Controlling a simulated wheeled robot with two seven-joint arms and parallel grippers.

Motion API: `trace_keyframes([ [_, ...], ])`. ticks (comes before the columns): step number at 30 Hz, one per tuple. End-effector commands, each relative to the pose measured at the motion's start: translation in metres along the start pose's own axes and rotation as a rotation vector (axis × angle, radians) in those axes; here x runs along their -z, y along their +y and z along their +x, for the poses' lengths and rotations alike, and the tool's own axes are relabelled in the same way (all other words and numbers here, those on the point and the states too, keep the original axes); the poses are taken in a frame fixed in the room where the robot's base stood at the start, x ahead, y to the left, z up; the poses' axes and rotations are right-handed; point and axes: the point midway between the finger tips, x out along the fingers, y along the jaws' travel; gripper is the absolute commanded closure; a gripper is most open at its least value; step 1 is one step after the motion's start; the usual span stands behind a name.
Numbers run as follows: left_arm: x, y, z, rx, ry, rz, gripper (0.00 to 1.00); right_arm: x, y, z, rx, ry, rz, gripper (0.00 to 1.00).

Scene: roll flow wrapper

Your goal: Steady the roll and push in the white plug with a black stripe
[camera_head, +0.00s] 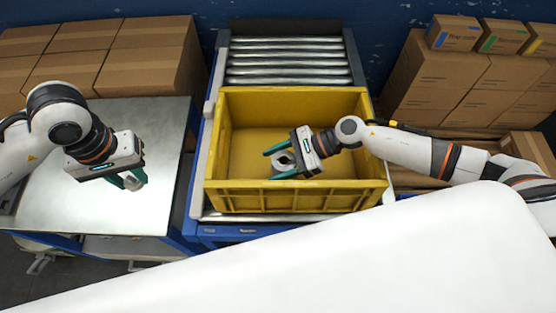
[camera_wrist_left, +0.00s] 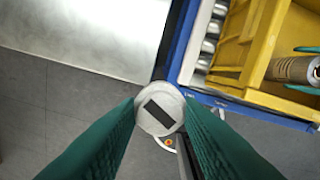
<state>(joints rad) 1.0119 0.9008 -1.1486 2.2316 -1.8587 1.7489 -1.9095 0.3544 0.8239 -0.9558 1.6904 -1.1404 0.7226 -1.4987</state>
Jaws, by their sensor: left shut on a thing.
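The white plug with a black stripe (camera_wrist_left: 160,108) is held between the fingers of my left gripper (camera_wrist_left: 160,118), its striped face toward the left wrist camera. In the head view, my left gripper (camera_head: 130,182) is over the right part of the metal table, with the plug mostly hidden. The brown roll (camera_wrist_left: 294,69) is at the yellow crate, with its dark hollow end showing; it also shows in the head view (camera_head: 284,160). My right gripper (camera_head: 279,164) has its teal fingers on both sides of the roll; I cannot tell if they press on it.
The yellow crate (camera_head: 215,182) stands on a roller conveyor (camera_head: 288,57) with a blue frame. A bare metal table (camera_head: 85,205) is at the left, with a gap before the conveyor. Cardboard boxes (camera_head: 145,70) are stacked behind the table, and more boxes (camera_head: 450,80) stand at the right.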

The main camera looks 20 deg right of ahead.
Motion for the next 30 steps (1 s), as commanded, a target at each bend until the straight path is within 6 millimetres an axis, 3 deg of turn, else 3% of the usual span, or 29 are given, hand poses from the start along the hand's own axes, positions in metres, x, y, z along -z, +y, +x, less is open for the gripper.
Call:
trace_keyframes([
  [1,0.000,0.000,0.000,0.000,0.000,0.000,0.88,0.000,0.000,0.000,0.000,0.000,0.000,0.48],
  [6,0.000,0.000,0.000,0.000,0.000,0.000,0.88,0.000,0.000,0.000,0.000,0.000,0.000,0.76],
  [7,0.000,0.000,0.000,0.000,0.000,0.000,0.88,0.000,0.000,0.000,0.000,0.000,0.000,0.77],
  [16,0.000,0.000,0.000,0.000,0.000,0.001,0.88,0.000,0.000,0.000,0.000,0.000,0.000,0.78],
  [20,-0.004,-0.011,0.002,0.002,0.000,0.036,0.88,0.000,0.000,0.000,0.000,0.000,0.000,0.78],
  [23,-0.013,-0.035,0.006,0.003,-0.002,0.113,0.88,0.000,0.000,0.000,0.000,0.000,0.000,0.78],
  [26,-0.023,-0.074,0.012,0.002,-0.002,0.241,0.88,0.000,0.000,0.000,0.000,0.001,0.000,0.78],
  [30,-0.033,-0.142,0.021,-0.002,-0.004,0.467,0.88,0.000,0.000,0.000,0.000,0.001,0.000,0.78],
])
